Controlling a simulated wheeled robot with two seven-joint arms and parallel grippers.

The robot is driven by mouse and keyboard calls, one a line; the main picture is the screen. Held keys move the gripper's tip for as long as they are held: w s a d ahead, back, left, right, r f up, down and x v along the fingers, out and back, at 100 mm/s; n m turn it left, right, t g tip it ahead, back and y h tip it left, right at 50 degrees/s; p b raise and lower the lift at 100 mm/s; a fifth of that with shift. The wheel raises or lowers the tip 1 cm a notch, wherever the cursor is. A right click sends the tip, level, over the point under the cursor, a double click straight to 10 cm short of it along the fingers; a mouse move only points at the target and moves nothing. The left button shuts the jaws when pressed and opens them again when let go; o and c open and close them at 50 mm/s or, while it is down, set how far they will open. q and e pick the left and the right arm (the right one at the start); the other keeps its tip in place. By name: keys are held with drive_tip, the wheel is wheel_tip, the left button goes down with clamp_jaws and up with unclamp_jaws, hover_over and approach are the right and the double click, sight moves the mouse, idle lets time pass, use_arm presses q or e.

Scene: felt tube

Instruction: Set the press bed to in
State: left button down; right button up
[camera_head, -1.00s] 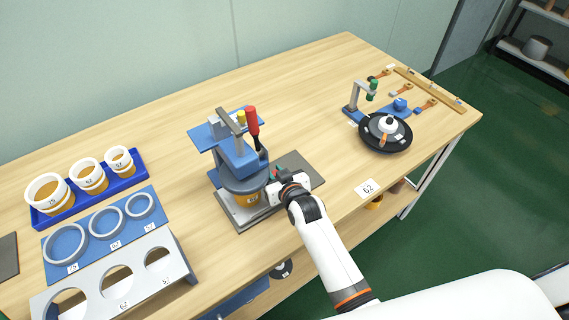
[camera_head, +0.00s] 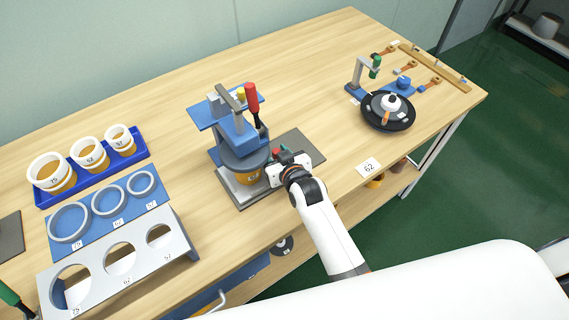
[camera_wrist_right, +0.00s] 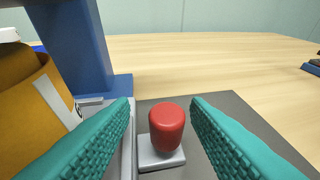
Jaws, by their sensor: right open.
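The blue press (camera_head: 237,139) stands mid-table on a grey base, with a red-handled lever (camera_head: 252,98) at its top. A yellow-orange cup (camera_head: 249,176) sits in it under a grey ring; it also shows at the left of the right wrist view (camera_wrist_right: 30,95). A red knob (camera_wrist_right: 167,126) on a small grey block sits beside the press's bed rail. My right gripper (camera_head: 277,157) is low at the press's right side. In the right wrist view its teal fingers (camera_wrist_right: 161,125) are open, one on each side of the red knob, with gaps visible. My left gripper is not in view.
A dark grey mat (camera_head: 302,148) lies right of the press. A blue tray of cups (camera_head: 41,196), blue ring plate (camera_head: 60,236) and grey holed stand (camera_head: 188,240) are left. A black round turntable (camera_head: 402,121) stands at right. Bare table lies behind.

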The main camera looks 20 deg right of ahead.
drive_tip(key=v, duration=1.1)
drive_tip(key=shift+a+b, duration=0.15)
drive_tip(key=shift+b, duration=0.25)
